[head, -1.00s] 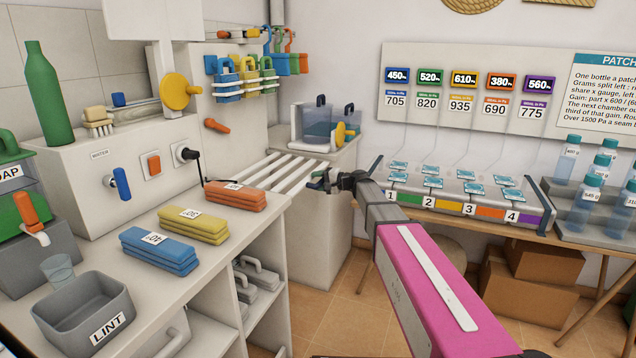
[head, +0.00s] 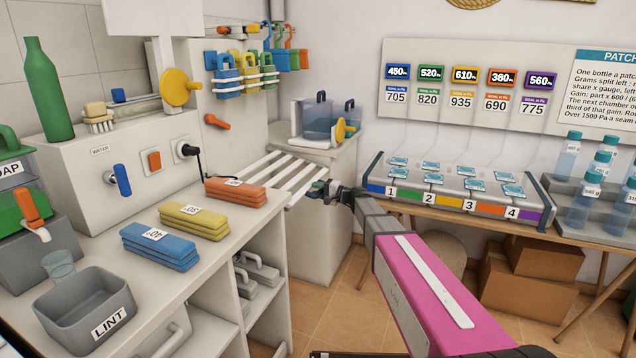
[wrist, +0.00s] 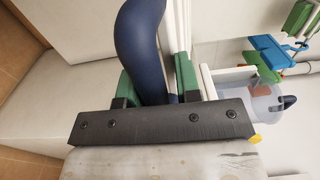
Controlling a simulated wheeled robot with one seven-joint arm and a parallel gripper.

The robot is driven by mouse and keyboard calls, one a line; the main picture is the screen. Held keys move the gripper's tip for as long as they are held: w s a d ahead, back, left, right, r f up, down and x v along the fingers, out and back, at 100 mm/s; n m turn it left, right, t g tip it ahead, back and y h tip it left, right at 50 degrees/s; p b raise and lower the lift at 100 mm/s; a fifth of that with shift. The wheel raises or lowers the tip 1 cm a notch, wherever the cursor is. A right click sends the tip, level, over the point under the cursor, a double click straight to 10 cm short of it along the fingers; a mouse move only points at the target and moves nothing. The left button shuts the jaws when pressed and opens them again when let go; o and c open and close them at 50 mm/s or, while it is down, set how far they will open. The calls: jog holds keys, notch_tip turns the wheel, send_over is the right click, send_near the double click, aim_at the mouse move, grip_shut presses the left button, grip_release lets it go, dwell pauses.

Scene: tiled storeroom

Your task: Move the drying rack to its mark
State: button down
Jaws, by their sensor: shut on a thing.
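The drying rack (head: 283,172) is a set of white parallel slats reaching from the white cabinet's counter across the gap towards the corner. My gripper (head: 320,190) is at the rack's right front end. In the wrist view my gripper (wrist: 156,82) has its green finger pads on both sides of a dark blue curved handle (wrist: 145,40) and is shut on it. White rails run right beside the handle in that view.
Orange bars (head: 236,191), yellow bars (head: 194,220) and blue bars (head: 158,247) lie on the counter left of the rack. A white stand (head: 325,235) with clear tubs (head: 318,118) is behind it. A table with numbered trays (head: 455,190) is at the right. Tiled floor (head: 335,308) is open below.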

jog(key=w+a+f+y, duration=0.1)
jog(key=a+f, duration=0.2)
jog(key=f, duration=0.3)
jog(key=w+a+f+t+y, duration=0.1)
jog(key=a+f, duration=0.2)
jog(key=f, duration=0.4)
jog(key=w+a+f+y, duration=0.1)
jog(key=a+f, duration=0.2)
jog(key=f, duration=0.3)
jog(key=shift+w+a+f, duration=0.15)
jog(key=shift+w, duration=0.2)
jog(key=c, duration=1.7)
grip_release()
jog(key=w+a+f, duration=0.3)
jog(key=a+f, duration=0.3)
jog(key=a, duration=0.2)
jog(key=shift+a, duration=0.15)
jog(key=shift+o, duration=0.7)
jog(key=w+a+f+y, duration=0.1)
jog(key=w+a+f, duration=0.1)
jog(key=a, duration=0.7)
jog(key=shift+w+f+t+y, duration=0.3)
jog(key=shift+w+f+t, duration=0.1)
jog(key=shift+w, duration=0.15)
jog(key=shift+w+a+y, duration=0.15)
jog(key=shift+a+y, duration=0.15)
jog(key=shift+a, duration=0.35)
jog(key=o, duration=0.6)
jog(key=shift+o, duration=0.2)
jog(key=shift+d, duration=0.15)
